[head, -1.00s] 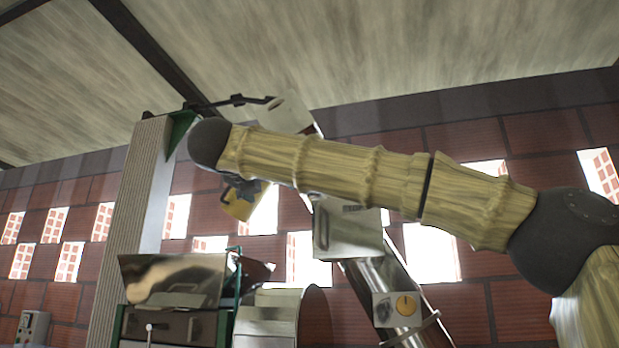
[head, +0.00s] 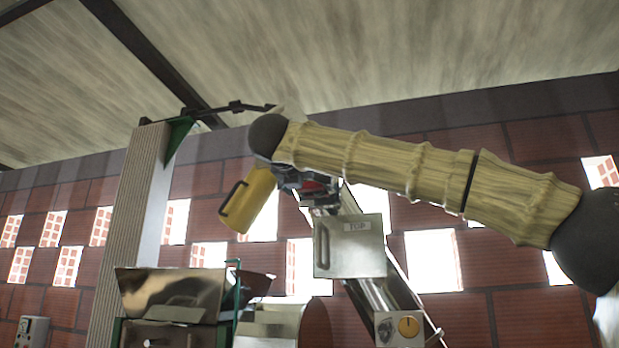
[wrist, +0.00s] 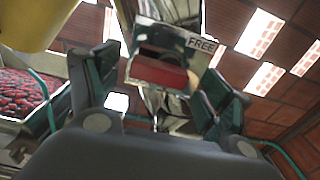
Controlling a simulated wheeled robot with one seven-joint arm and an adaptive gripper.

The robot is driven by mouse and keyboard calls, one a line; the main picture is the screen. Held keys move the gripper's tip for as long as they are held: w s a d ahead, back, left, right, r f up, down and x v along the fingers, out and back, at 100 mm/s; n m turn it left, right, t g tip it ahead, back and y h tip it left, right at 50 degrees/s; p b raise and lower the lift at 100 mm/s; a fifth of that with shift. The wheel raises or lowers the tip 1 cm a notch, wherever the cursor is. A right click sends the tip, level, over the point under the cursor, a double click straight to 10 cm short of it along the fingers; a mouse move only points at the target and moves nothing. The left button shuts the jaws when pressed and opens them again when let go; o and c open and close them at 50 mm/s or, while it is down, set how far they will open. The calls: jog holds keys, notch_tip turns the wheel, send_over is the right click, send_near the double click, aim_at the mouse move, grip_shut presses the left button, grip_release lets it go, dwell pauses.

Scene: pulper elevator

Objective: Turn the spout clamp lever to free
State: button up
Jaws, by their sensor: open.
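The yellow spout (head: 252,198) hangs by the upper end of the slanted elevator tube, with a dark handle on its left side. It also shows at the top left of the wrist view (wrist: 35,18). A metal plate marked FREE (wrist: 201,43) is ahead of my gripper (wrist: 165,72). A red part (wrist: 158,74) shows below the plate, between the fingers in the picture; I cannot tell for certain whether it is the clamp lever. My gripper is open with dark fingers apart and nothing visibly held. In the head view my arm partly hides it near the tube top.
A metal box marked TOP (head: 350,246) sits on the slanted tube below my arm. A metal hopper (head: 172,292) stands lower left, and red cherries (wrist: 22,95) show at left in the wrist view. A grey post (head: 135,220) rises left of the spout.

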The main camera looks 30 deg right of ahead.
jog(key=shift+w+d, duration=0.45)
jog(key=shift+d, duration=0.15)
jog(key=c, duration=1)
